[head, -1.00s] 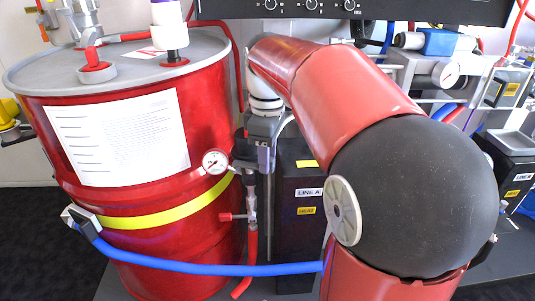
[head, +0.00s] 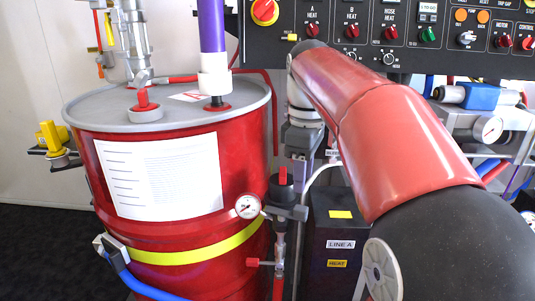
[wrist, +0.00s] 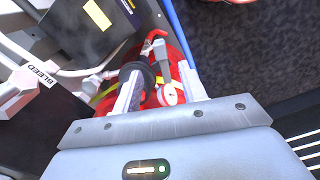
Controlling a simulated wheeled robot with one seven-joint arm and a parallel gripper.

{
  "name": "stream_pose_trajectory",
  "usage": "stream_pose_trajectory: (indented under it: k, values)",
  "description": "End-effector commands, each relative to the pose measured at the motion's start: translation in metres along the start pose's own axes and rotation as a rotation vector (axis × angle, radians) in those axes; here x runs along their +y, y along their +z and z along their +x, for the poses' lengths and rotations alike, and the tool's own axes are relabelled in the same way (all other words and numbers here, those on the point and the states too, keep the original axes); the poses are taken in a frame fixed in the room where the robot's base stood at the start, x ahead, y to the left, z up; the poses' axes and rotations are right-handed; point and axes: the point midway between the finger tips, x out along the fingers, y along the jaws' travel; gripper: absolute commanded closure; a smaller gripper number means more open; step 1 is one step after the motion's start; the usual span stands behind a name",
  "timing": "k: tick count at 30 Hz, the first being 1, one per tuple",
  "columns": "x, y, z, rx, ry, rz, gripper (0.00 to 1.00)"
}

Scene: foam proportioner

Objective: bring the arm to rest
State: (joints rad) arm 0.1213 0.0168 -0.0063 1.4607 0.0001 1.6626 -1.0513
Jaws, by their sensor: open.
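My gripper (head: 300,172) hangs pointing down beside the red drum in the head view, just above and behind a small valve (head: 286,208) with a black body and a red cap. In the wrist view the two grey fingers of my gripper (wrist: 158,78) stand apart with nothing held between them. The valve's dark round part (wrist: 137,70) shows by the left finger, and a white dial gauge (wrist: 168,95) shows beyond the gap. The dial gauge also shows in the head view (head: 248,206). My red arm reaches across the right, hiding part of the bench.
The red drum (head: 180,240) stands at left with a purple-topped pump (head: 212,40) on its lid. A black box labelled LINE A (head: 340,225) is right of the valve. A control panel (head: 400,35) spans the top. A BLEED label (wrist: 38,75) is close at left.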

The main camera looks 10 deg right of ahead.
Motion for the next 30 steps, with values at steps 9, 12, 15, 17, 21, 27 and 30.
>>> stream_pose_trajectory:
  k: [9, 12, 15, 17, 21, 27, 30]
  values:
    - [-0.049, 0.015, 0.02, 0.079, 0.099, 0.229, 0.58]
    - [-0.081, 0.026, 0.043, 0.157, 0.157, 0.397, 0.58]
    - [-0.11, 0.037, 0.071, 0.243, 0.197, 0.561, 0.58]
    - [-0.125, 0.044, 0.088, 0.295, 0.213, 0.649, 0.58]
    - [-0.149, 0.055, 0.122, 0.393, 0.227, 0.806, 0.58]
    - [-0.162, 0.061, 0.143, 0.455, 0.227, 0.901, 0.58]
    - [-0.162, 0.061, 0.144, 0.457, 0.226, 0.908, 0.58]
